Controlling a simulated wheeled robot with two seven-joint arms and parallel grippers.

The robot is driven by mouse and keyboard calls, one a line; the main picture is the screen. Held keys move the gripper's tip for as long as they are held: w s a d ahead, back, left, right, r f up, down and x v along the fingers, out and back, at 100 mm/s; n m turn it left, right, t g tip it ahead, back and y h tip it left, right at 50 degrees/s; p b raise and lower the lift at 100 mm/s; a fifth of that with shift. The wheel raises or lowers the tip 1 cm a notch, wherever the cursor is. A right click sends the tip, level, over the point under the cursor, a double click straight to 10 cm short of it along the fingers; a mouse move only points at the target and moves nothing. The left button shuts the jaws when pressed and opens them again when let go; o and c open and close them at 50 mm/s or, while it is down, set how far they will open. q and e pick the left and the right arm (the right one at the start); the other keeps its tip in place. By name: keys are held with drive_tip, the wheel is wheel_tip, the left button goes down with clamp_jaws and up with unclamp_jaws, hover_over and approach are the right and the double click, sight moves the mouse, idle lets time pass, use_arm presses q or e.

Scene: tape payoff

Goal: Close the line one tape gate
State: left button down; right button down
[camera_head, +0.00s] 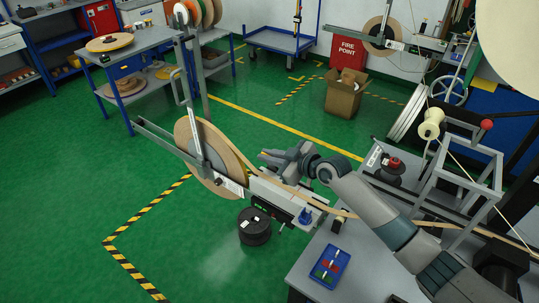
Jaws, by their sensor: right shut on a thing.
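The tape reel (237,150), a large tan disc, stands upright on the payoff at centre left. A grey metal bar frame, which looks like the tape gate (196,103), rises upright in front of it, with a slim handle (179,86) on its left. A long rail (160,139) crosses low at the reel's left. My right gripper (268,156) reaches in from the lower right, just right of the reel. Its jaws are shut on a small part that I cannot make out. The gripper appears apart from the upright bar. My left gripper is out of view.
A white control box (284,196) sits below my right gripper, with tan tape running past it. A black spool (254,227) is on the floor. A blue tray (330,267) lies on the grey bench. The green floor at left is free.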

drive_tip(key=shift+s+a+f, duration=0.1)
drive_tip(key=shift+s+f, duration=0.1)
drive_tip(key=shift+f, duration=0.05)
drive_tip(key=c, duration=2.1)
unclamp_jaws()
drive_tip(key=shift+o, duration=1.2)
drive_tip(key=shift+r, duration=0.1)
drive_tip(key=b+v, duration=0.5)
drive_tip(key=v, duration=1.2)
drive_tip(key=shift+s, duration=0.1)
